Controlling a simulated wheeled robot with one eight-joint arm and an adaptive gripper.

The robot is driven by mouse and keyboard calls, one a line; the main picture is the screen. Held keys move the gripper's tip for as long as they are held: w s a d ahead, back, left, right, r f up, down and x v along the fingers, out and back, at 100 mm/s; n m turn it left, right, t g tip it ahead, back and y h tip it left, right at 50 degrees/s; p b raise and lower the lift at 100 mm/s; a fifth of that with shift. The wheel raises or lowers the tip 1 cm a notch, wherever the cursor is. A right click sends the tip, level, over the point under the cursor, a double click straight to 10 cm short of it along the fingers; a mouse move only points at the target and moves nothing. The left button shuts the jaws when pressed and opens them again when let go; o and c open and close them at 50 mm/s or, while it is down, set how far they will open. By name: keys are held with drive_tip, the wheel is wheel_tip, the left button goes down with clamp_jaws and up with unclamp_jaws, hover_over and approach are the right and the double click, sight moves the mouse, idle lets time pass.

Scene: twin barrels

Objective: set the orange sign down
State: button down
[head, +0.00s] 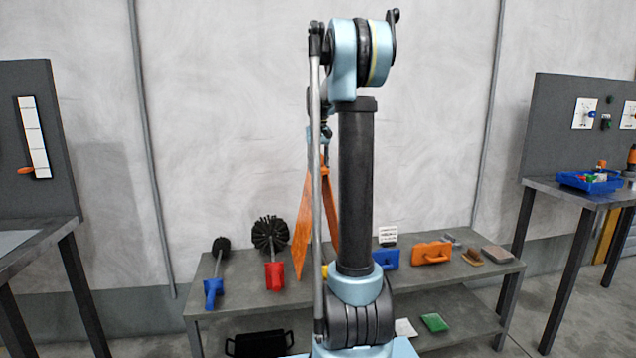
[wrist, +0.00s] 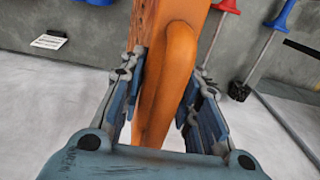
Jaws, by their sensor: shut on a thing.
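The orange sign (head: 306,240) hangs upright in the head view, partly hidden behind my arm, in front of the low bench. It looks like a folding A-shaped sign with two panels. In the wrist view the sign (wrist: 170,75) fills the middle, between my fingers. My gripper (wrist: 163,105) is shut on the sign's upper part. In the head view my gripper is mostly hidden behind my arm. The sign's lower edge is partly hidden by my arm, so I cannot tell its exact height over the bench.
The grey bench (head: 235,305) holds a blue-handled brush (head: 214,285), a red-handled round brush (head: 272,255), an orange float (head: 432,252) and other tools. A black tray (head: 258,344) and a green pad (head: 434,322) lie lower. Tables with panels stand left and right.

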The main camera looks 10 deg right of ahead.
drive_tip(key=shift+f, duration=1.95)
drive_tip(key=c, duration=1.2)
unclamp_jaws()
